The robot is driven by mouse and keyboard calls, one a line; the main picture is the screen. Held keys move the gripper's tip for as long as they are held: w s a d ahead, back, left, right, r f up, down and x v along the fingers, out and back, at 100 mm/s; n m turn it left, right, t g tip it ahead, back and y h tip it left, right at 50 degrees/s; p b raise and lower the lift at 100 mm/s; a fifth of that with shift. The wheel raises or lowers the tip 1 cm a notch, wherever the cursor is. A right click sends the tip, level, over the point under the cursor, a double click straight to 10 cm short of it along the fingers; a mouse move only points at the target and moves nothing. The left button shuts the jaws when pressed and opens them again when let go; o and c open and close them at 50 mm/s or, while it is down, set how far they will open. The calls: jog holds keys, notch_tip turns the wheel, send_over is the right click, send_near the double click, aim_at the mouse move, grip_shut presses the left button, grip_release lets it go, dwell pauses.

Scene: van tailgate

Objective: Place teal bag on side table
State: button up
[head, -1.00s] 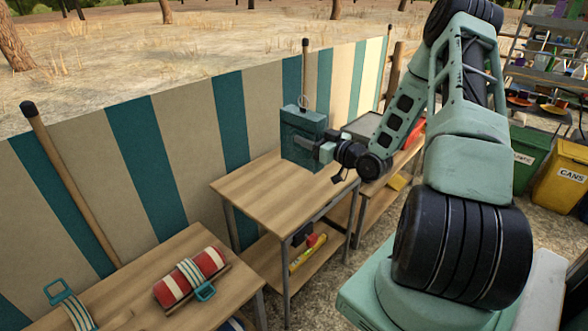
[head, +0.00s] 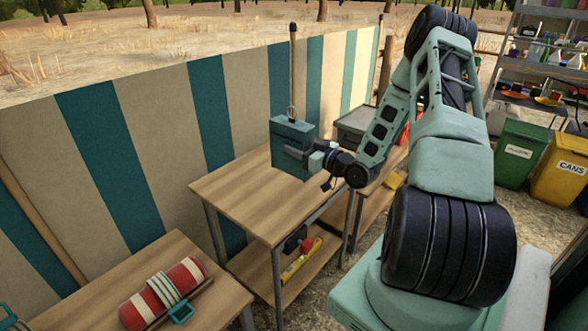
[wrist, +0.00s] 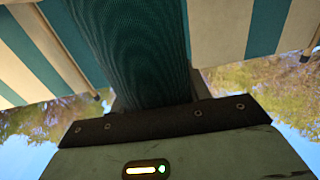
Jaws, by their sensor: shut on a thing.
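The teal bag (head: 289,143) is a boxy dark teal bag with a ring-like handle on top. My gripper (head: 305,157) is shut on its side and holds it upright. The bag appears over the back part of a wooden side table (head: 235,198) with a lower shelf. I cannot tell how far its bottom is above the tabletop. In the wrist view the teal mesh of the bag (wrist: 125,50) fills the middle, close against my gripper; the fingertips are hidden.
A nearer wooden table (head: 205,286) holds a red-and-white roll (head: 165,292) with teal straps. A striped windbreak (head: 150,140) stands behind the tables. A grey case (head: 362,121) sits to the right. Green (head: 518,154) and yellow (head: 560,170) bins stand farther right. The side table's front is bare.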

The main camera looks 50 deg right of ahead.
aim_at(299, 165)
jog(key=shift+f, duration=3.1)
jog(key=shift+f, duration=0.25)
jog(key=o, duration=1.2)
jog(key=shift+r, duration=0.1)
jog(key=shift+r, duration=0.1)
jog(key=s+b, duration=0.1)
jog(key=s, duration=1.1)
jog(key=shift+d, duration=0.45)
